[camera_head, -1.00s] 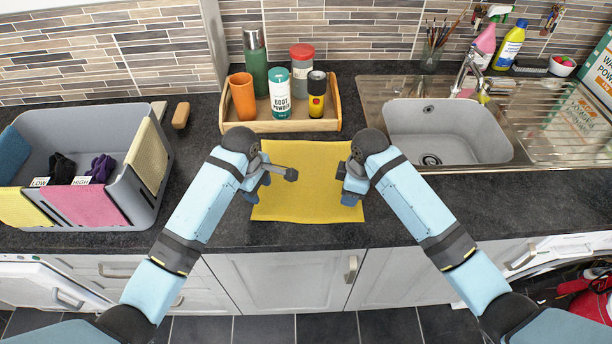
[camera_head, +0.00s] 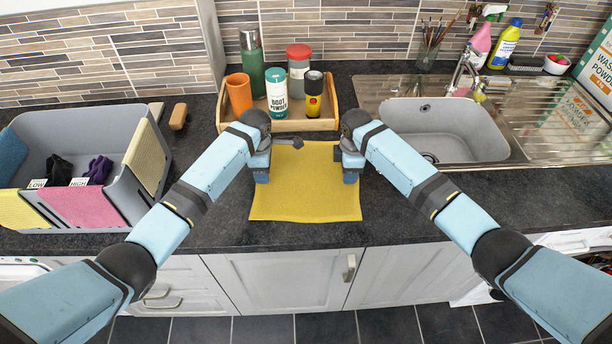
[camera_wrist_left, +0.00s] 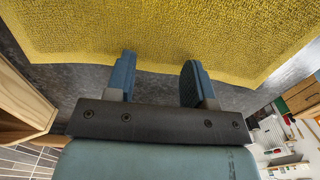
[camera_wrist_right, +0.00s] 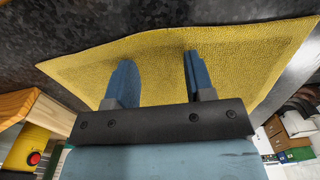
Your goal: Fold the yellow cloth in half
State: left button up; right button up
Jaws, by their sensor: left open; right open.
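The yellow cloth (camera_head: 306,196) lies flat and spread out on the dark worktop, its front edge near the counter's front. My left gripper (camera_head: 262,178) is over the cloth's far left part, and my right gripper (camera_head: 350,178) is over its far right part. In the left wrist view, the open left fingers (camera_wrist_left: 158,78) reach the cloth's edge (camera_wrist_left: 150,30), with nothing between them. In the right wrist view, the open right fingers (camera_wrist_right: 157,80) overlap the cloth (camera_wrist_right: 230,50) and are empty. Whether the fingertips touch the cloth cannot be told.
A wooden tray (camera_head: 226,115) with bottles and an orange cup (camera_head: 239,94) stands just behind the cloth. A grey basket (camera_head: 120,205) with coloured cloths is at the left. The sink (camera_head: 440,130) is at the right. Worktop on both sides of the cloth is clear.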

pick_arm(q)
jog(key=shift+f, duration=0.3)
pick_arm(e)
jog(key=shift+f, duration=0.3)
pick_arm(q)
jog(key=shift+f+b, duration=0.25)
jog(key=shift+b, duration=0.05)
pick_arm(e)
jog(key=shift+f, duration=0.25)
pick_arm(q)
jog(key=shift+r, duration=0.15)
pick_arm(e)
jog(key=shift+s+r, duration=0.1)
jog(key=shift+r, duration=0.05)
pick_arm(q)
grip_shut()
pick_arm(e)
grip_shut()
pick_arm(q)
jog(key=shift+p, duration=0.3)
pick_arm(e)
jog(key=shift+r, duration=0.1)
